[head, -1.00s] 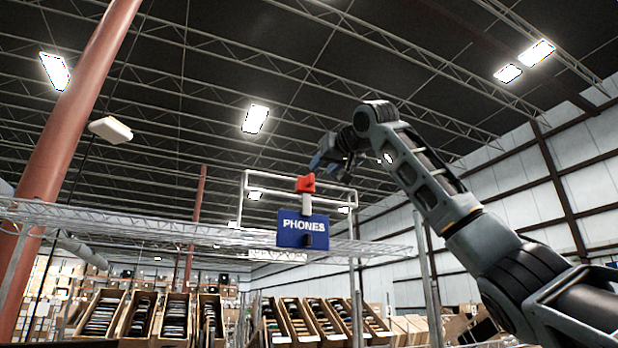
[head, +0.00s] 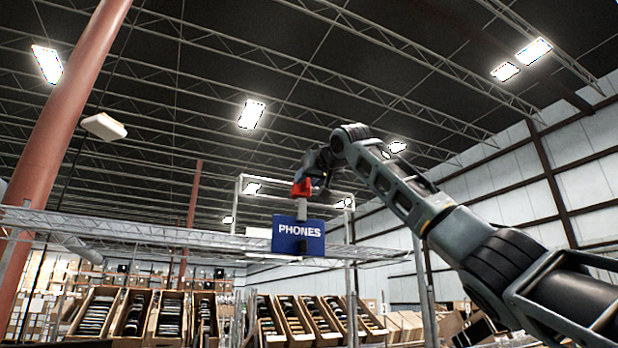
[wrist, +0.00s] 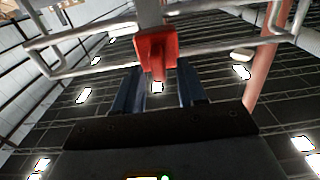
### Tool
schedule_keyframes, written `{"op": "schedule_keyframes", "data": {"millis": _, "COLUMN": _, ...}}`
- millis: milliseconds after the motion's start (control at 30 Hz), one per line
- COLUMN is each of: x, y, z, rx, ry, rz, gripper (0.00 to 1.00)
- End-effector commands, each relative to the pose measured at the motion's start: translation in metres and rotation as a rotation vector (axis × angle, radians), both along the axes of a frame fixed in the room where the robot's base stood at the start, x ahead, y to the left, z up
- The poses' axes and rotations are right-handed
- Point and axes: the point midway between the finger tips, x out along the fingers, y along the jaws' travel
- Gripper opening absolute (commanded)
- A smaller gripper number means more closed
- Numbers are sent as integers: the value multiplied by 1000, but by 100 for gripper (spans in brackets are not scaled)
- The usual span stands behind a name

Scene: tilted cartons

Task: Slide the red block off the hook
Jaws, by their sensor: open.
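The red block (head: 301,188) sits at the top of a pale grey upright piece (head: 302,210), above a blue sign (head: 299,236) reading PHONES. My gripper (head: 318,172) is close above and beside the block in the head view, its fingers partly hidden. In the wrist view the red block (wrist: 156,48) is just ahead of the fingertips of my open gripper (wrist: 159,76), with its narrower lower part in line with the gap between them. I cannot tell whether the fingers touch it. The hook itself is not clearly distinguishable.
A wire shelf (head: 160,235) runs across behind the sign, with a white tube frame (head: 290,180) above it. The tubes also cross near the block in the wrist view (wrist: 90,60). Tilted cartons (head: 93,312) full of items stand below. A red column (head: 60,150) is at left.

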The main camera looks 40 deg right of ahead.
Motion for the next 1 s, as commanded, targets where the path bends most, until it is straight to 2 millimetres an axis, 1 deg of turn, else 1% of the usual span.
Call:
{"op": "schedule_keyframes", "data": {"millis": 67, "x": 0, "y": 0, "z": 0, "rx": 0, "ry": 0, "rz": 0, "gripper": 39}}
{"op": "schedule_keyframes", "data": {"millis": 467, "x": 0, "y": 0, "z": 0, "rx": 0, "ry": 0, "rz": 0, "gripper": 1}}
{"op": "schedule_keyframes", "data": {"millis": 500, "x": 0, "y": 0, "z": 0, "rx": 0, "ry": 0, "rz": 0, "gripper": 0}}
{"op": "schedule_keyframes", "data": {"millis": 1000, "x": 0, "y": 1, "z": 0, "rx": 1, "ry": 0, "rz": 0, "gripper": 0}}
